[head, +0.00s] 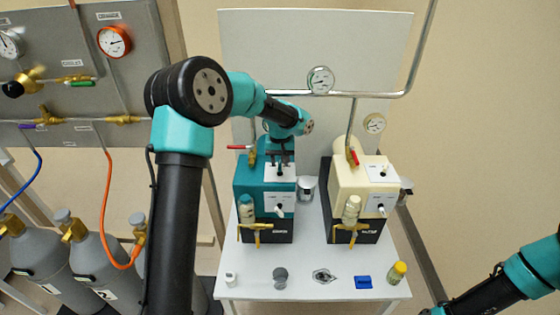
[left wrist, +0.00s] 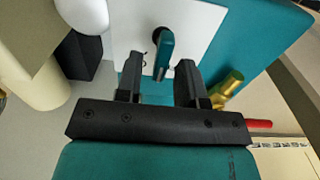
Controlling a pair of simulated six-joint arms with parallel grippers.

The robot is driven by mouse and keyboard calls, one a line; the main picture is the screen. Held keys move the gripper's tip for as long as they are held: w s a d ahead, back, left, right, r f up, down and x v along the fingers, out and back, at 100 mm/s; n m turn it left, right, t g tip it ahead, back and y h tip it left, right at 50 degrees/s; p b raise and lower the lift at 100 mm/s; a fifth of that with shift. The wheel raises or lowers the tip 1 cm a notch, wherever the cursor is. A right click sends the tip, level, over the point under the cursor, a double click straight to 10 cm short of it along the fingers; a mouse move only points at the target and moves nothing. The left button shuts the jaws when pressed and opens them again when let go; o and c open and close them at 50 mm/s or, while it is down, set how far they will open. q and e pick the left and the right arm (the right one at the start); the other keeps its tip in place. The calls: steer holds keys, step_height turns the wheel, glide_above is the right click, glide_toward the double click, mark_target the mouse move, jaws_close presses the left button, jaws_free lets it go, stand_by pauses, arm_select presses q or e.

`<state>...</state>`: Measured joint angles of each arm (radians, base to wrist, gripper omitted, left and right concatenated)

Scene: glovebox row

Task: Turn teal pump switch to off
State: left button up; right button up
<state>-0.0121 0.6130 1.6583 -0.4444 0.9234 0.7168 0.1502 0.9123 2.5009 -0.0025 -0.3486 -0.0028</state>
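The teal pump (head: 250,178) stands on the left of the white table. My left gripper (head: 280,161) is over that panel. In the left wrist view, my left gripper (left wrist: 160,62) is open, with one finger on each side of the lever and a gap on both sides. In the head view the lever is too small and covered to make out. My right gripper is out of view; only my right arm shows at the lower right.
A cream pump (head: 350,178) stands to the right. A brass valve with a red handle (head: 239,147) is just left of my left gripper. A second white panel (head: 280,203) with a knob is on the teal pump's front.

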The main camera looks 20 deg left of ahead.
mark_target(280, 162)
arm_select(q)
steer(key=shift+r, duration=0.1)
step_height(280, 162, up, 17)
stand_by(0.8)
stand_by(0.4)
